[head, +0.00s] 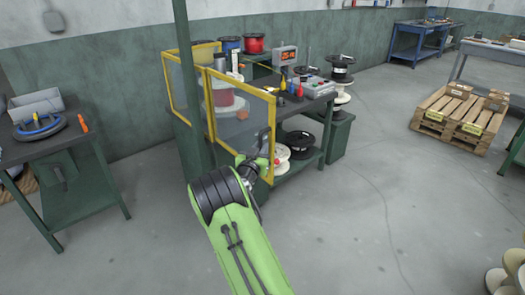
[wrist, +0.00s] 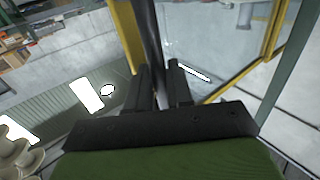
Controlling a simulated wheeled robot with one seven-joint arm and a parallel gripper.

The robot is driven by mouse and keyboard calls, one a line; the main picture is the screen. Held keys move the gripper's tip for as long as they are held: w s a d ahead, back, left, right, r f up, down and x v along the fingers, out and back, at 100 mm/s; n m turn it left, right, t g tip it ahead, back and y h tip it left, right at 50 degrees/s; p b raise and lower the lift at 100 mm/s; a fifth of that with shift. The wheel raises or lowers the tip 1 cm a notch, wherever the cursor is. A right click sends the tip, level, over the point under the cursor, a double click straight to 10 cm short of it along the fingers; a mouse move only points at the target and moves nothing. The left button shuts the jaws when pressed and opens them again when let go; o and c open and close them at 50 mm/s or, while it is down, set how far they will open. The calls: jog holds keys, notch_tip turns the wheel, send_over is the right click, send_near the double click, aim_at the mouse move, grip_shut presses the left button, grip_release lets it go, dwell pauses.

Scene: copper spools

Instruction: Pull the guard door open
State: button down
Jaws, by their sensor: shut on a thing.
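The guard door (head: 238,118) is a clear panel in a yellow frame at the front of the winding bench. A dark upright handle stands near its right edge, and in the wrist view the dark handle bar (wrist: 152,45) runs up between my fingers. My gripper (head: 264,150) is at that handle, partly hidden behind my own wrist in the head view. In the wrist view my gripper (wrist: 161,88) is shut on the bar. The door's yellow frame (wrist: 127,38) shows beside the bar. How far the door stands open I cannot tell.
A second yellow-framed guard panel (head: 180,85) stands left of the door. Behind the panels is a large spool (head: 222,97). The floor (head: 345,215) right of my arm is clear.

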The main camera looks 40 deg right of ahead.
jog(key=shift+w+a+r, duration=0.2)
jog(key=shift+w+r, duration=0.05)
jog(key=c, duration=1.5)
grip_release()
jog(key=o, duration=0.3)
jog(key=shift+w+f, duration=0.1)
jog(key=shift+f, duration=0.05)
jog(key=shift+o, duration=0.2)
jog(key=b+v, duration=0.1)
jog(key=v, duration=1.4)
jog(key=shift+s+a, duration=0.2)
jog(key=shift+s, duration=0.15)
